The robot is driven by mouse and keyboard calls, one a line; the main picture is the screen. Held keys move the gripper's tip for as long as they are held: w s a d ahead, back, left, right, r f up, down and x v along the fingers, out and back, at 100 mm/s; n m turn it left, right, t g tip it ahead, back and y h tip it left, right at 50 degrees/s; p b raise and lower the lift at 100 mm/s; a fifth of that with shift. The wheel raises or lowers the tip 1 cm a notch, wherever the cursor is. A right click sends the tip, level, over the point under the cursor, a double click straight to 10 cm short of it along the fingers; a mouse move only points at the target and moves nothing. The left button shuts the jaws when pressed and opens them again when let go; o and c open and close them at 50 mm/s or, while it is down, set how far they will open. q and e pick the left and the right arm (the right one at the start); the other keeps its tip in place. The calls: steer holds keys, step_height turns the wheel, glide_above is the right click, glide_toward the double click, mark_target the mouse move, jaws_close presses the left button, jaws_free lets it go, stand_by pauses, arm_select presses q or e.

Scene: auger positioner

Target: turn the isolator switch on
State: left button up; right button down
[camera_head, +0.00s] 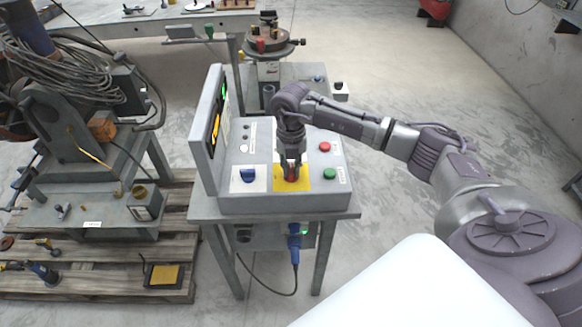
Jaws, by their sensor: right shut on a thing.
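The isolator switch (291,173) is a red knob on a yellow plate (282,185) on the sloped front of a grey control box. My right gripper (291,165) comes down over it from above and is shut on the red knob. The fingers hide much of the knob, so I cannot tell which way it is turned. My left gripper is not in view.
The control box (243,203) stands on a small grey table (205,209). Beside the yellow plate are a blue knob (248,175), a red button (325,147) and a green button (330,174). A screen panel (203,140) rises at its left. A machine on a pallet stands further left.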

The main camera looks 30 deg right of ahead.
mark_target(291, 169)
steer(key=shift+w+r, duration=0.1)
steer(key=shift+w, duration=0.05)
stand_by(0.3)
steer(key=c, duration=1.1)
jaws_free()
step_height(291, 169, up, 12)
steer(key=shift+f, duration=0.1)
